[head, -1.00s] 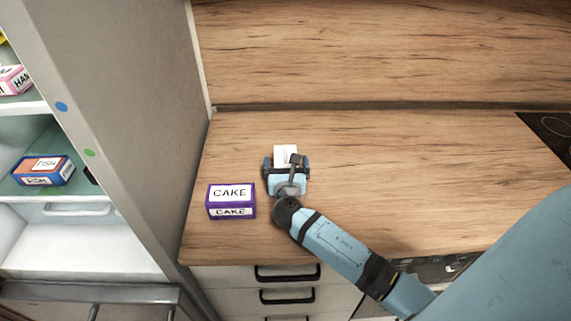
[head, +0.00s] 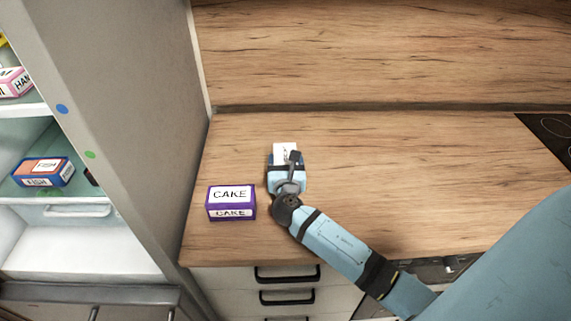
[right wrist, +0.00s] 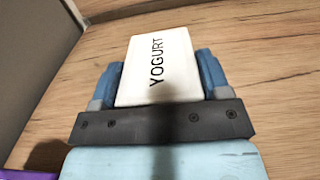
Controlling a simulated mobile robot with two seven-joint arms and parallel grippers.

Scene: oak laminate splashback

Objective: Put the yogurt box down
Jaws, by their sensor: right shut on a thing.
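The white yogurt box (head: 283,150) is over the wooden counter, near its back left part. In the right wrist view the box (right wrist: 158,65) shows its "YOGURT" label, with a blue finger on each side. My right gripper (head: 286,165) is shut on the box. In the right wrist view the right gripper (right wrist: 160,80) fills the lower middle. I cannot tell whether the underside of the box touches the counter. My left gripper is not in view.
A purple cake box (head: 231,203) stands on the counter (head: 420,180) just left of my right gripper. An open fridge with a fish box (head: 44,172) is at the left. A dark hob (head: 550,130) is at the right. The middle of the counter is clear.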

